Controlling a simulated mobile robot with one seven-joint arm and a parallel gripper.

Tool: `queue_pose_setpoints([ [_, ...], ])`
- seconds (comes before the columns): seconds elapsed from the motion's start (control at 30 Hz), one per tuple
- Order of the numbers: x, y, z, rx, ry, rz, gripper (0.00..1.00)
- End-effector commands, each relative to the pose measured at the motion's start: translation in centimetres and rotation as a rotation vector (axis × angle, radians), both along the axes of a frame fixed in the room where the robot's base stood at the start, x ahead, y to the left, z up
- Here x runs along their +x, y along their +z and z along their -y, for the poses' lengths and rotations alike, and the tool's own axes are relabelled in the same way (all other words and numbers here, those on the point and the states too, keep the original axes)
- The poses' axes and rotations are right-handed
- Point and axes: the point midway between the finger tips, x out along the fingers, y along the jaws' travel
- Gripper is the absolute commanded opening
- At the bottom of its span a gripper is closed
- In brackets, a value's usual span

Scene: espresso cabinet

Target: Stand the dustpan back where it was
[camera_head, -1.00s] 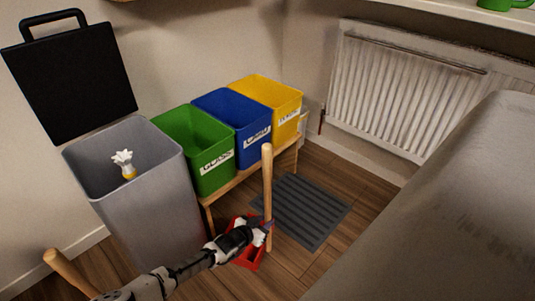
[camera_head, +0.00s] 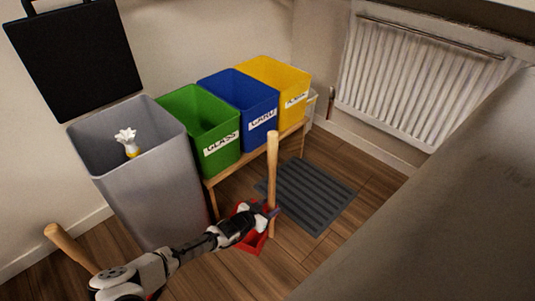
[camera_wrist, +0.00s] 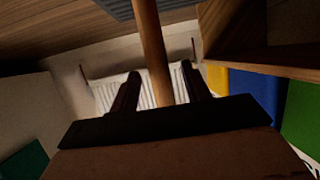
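The dustpan has a long wooden handle (camera_head: 272,165) and a red pan (camera_head: 259,243). The handle stands about upright, with the pan low by the floor next to the grey mat. I cannot tell whether the pan touches the floor. My gripper (camera_head: 270,211) is at the lower part of the handle in the head view and hides part of the pan. In the wrist view the handle (camera_wrist: 151,45) passes between the two fingers of my gripper (camera_wrist: 160,80). The fingers are apart, with a gap showing on both sides of the handle.
A grey bin (camera_head: 150,195) with a white-and-yellow item (camera_head: 128,143) stands at left. Green (camera_head: 215,150), blue (camera_head: 250,115) and yellow (camera_head: 285,85) boxes sit on a wooden bench. A ridged mat (camera_head: 315,195) lies right of the dustpan. Another wooden handle (camera_head: 70,247) leans at lower left.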

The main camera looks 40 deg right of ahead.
Motion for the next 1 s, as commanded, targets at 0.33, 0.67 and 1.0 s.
queue_pose_setpoints([
  [0.33,0.0,0.7,-0.7,0.000,0.002,0.001,0.47],
  [0.67,-0.9,3.4,-6.8,0.000,0.003,0.000,0.47],
  [1.0,-1.7,4.8,-10.8,0.000,-0.001,0.001,0.47],
])
